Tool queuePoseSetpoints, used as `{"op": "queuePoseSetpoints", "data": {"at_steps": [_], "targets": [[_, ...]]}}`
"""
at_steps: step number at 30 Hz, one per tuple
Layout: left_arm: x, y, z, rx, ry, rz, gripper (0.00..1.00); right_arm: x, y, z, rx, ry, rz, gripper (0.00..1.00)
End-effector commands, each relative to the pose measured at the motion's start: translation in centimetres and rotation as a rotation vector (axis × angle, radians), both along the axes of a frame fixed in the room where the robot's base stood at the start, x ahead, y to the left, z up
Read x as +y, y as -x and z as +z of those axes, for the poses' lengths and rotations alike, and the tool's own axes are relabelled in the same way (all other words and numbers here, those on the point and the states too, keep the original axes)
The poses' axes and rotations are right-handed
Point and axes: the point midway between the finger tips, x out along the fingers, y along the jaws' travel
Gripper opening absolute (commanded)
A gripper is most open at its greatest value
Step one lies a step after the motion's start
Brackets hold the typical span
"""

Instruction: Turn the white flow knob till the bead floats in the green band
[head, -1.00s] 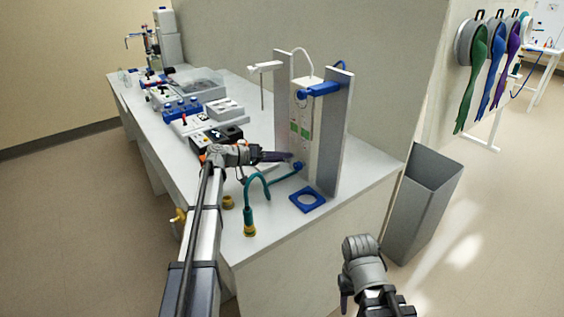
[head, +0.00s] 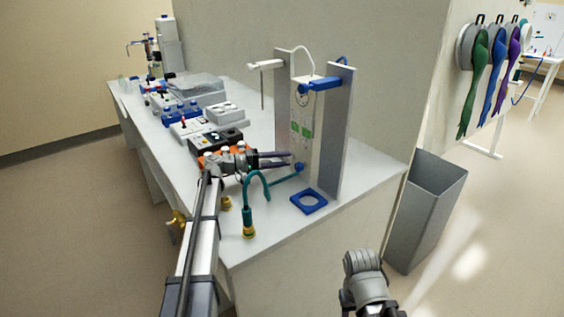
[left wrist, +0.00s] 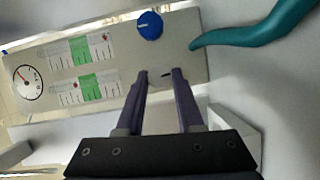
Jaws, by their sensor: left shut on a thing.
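The flow panel (head: 305,128) stands upright between two grey side plates on the bench. In the left wrist view it appears sideways, with a round gauge and two scales with green bands. The white flow knob (left wrist: 161,76) is between the purple fingers of my left gripper (left wrist: 161,73), which is shut on it. A blue knob (left wrist: 149,25) sits beside it. A small red bead (left wrist: 76,85) on the lower scale is left of its green band (left wrist: 91,87). Another red bead (left wrist: 105,37) is right of the upper green band (left wrist: 90,54). My right gripper (head: 366,290) hangs off the bench; its fingertips are unclear.
A teal hose (head: 247,195) arches close beside my left gripper. Several devices line the bench behind my left arm. A grey bin (head: 425,210) stands on the floor at right.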

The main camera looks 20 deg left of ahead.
Motion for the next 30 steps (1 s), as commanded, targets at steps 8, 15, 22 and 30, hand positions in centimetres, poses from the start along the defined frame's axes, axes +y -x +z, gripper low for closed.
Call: {"op": "queuePoseSetpoints", "data": {"at_steps": [8,15,22,30], "targets": [[0.0,0.06,-0.09,0.008,0.004,-0.001,0.0,0.0,0.0,-0.09,0.0,0.0,0.0,0.5],[0.0,0.05,-0.07,0.007,0.004,-0.001,0.42,0.0,0.01,-0.08,0.0,0.0,0.0,0.5],[0.0,0.02,-0.04,0.005,0.005,0.0,0.66,0.0,0.01,-0.08,0.0,0.0,0.0,0.5],[0.24,0.12,0.0,0.005,0.005,0.001,0.66,0.0,0.0,-0.05,0.0,0.0,0.0,0.5]]}}
